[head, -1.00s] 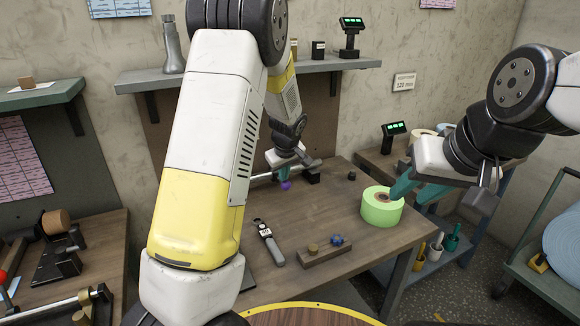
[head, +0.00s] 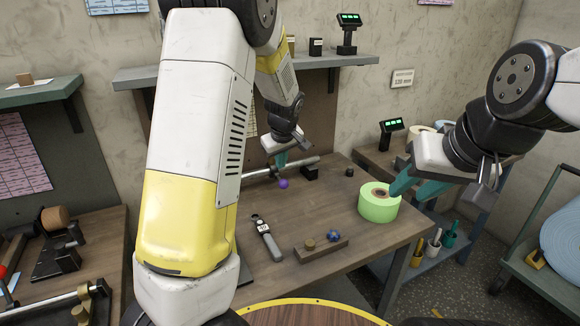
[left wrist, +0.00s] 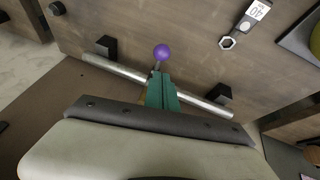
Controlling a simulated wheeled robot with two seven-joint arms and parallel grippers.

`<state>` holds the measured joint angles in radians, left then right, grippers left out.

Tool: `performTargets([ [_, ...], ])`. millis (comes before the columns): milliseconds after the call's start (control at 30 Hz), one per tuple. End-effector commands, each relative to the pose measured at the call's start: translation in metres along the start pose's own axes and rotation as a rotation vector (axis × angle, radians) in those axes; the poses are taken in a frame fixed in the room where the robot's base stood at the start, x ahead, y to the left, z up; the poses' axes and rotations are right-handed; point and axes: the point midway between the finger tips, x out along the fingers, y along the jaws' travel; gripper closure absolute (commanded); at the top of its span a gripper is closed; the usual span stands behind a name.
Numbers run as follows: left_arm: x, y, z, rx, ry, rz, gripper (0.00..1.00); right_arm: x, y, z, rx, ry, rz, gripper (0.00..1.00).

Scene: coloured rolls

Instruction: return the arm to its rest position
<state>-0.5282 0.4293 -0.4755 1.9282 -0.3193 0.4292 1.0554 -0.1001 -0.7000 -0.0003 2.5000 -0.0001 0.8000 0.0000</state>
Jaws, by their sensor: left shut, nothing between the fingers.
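My left arm fills the left middle of the head view. Its gripper (head: 281,160) has teal fingers over the back of the wooden table, close to a metal rod (head: 303,163) and a purple knob (head: 283,183). In the left wrist view the left fingers (left wrist: 162,92) are together and empty. They overlap the rod (left wrist: 119,69) in the picture, with the purple knob (left wrist: 162,52) just beyond their tips; contact cannot be told. My right gripper (head: 412,186) has its teal fingers apart beside a light green roll (head: 379,207) standing on the table.
The wooden table (head: 335,205) also bears a grey handheld tool (head: 266,238) and a small block with knobs (head: 321,249). A wall shelf (head: 340,61) is behind my left arm. A cart with a blue roll (head: 566,245) stands at the right.

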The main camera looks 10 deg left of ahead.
Motion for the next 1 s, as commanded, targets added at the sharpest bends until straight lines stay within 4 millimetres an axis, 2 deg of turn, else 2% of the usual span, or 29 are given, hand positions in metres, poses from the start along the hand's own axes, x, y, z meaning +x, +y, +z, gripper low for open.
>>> performTargets([
  [33, -0.013, 0.001, 0.002, 0.001, 0.002, 0.005, 1.0, 0.0, 0.0, 0.0, 0.0, 0.0, 0.0, 0.64],
  [200, -0.046, -0.001, 0.008, -0.001, 0.002, 0.004, 1.0, 0.0, 0.0, 0.0, 0.0, 0.0, 0.0, 0.64],
  [433, -0.07, -0.003, 0.013, -0.001, -0.001, 0.002, 1.0, 0.0, 0.0, 0.0, 0.0, 0.0, 0.0, 0.64],
  [533, -0.08, -0.011, 0.015, 0.007, -0.018, 0.014, 1.0, 0.0, 0.0, 0.0, 0.0, 0.0, 0.0, 0.64],
  [667, -0.108, -0.036, 0.024, 0.056, -0.07, 0.065, 1.0, 0.0, 0.0, 0.0, 0.0, 0.0, 0.0, 0.64],
  [767, -0.141, -0.061, 0.038, 0.129, -0.108, 0.129, 1.0, 0.0, 0.0, 0.0, 0.0, 0.0, 0.0, 0.64],
  [1000, -0.218, -0.119, 0.087, 0.371, -0.104, 0.274, 1.0, 0.0, 0.0, 0.0, 0.0, 0.0, 0.0, 0.64],
])
